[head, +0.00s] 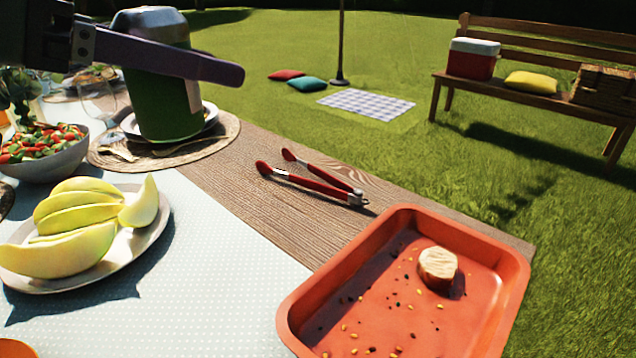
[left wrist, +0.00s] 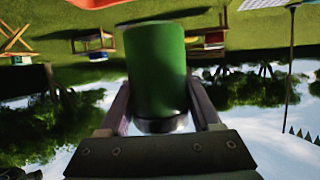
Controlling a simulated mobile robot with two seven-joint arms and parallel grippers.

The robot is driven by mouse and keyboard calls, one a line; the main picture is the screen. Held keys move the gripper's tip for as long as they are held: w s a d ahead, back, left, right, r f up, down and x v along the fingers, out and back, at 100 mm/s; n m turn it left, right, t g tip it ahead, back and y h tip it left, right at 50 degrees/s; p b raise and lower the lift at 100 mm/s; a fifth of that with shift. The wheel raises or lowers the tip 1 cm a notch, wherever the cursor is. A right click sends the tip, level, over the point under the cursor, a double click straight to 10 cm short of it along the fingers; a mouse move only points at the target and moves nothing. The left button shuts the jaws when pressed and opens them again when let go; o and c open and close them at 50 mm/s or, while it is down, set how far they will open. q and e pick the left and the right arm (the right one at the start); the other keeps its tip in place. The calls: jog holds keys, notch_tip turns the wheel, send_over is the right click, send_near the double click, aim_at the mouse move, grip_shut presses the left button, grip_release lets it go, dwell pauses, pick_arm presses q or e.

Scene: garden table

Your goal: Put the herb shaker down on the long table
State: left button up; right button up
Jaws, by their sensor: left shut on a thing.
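The herb shaker (head: 158,100) is a green cylinder with a silver top and a pale label, at the upper left of the head view. My left gripper (head: 170,58) is shut on it near the top, with one dark finger across its front. The shaker also fills the middle of the left wrist view (left wrist: 156,70), between the two fingers (left wrist: 158,108). It looks upright in the head view, in front of a plate on a woven mat; I cannot tell whether its base touches anything. The long table (head: 240,190) has a bare wooden strip along its far side. My right gripper is not in view.
Red-handled tongs (head: 318,182) lie on the bare wood. An orange tray (head: 405,225) with a bread piece (head: 438,267) and seeds is at the right end. A melon plate (head: 150,240) and a salad bowl (head: 60,165) stand at left. Bare wood shows between mat and tongs.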

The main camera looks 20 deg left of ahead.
pick_arm(q)
jog(key=shift+w+d+f+b, duration=0.15)
jog(key=shift+f+b, duration=0.1)
jog(key=shift+f, duration=0.25)
jog(key=shift+w+a+f+b, duration=0.1)
jog(key=shift+f+b, duration=0.1)
jog(key=shift+f, duration=0.3)
notch_tip(320, 180, down, 15)
jog(key=b, duration=0.6)
jog(key=shift+f+b, duration=1.1)
jog(key=shift+f, duration=1)
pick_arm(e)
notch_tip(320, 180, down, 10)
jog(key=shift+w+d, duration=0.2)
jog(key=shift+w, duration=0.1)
pick_arm(q)
jog(key=shift+f, duration=0.1)
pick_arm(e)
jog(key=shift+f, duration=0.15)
pick_arm(q)
jog(key=shift+f+b, duration=0.15)
jog(key=shift+b, duration=0.15)
jog(key=o, duration=1.5)
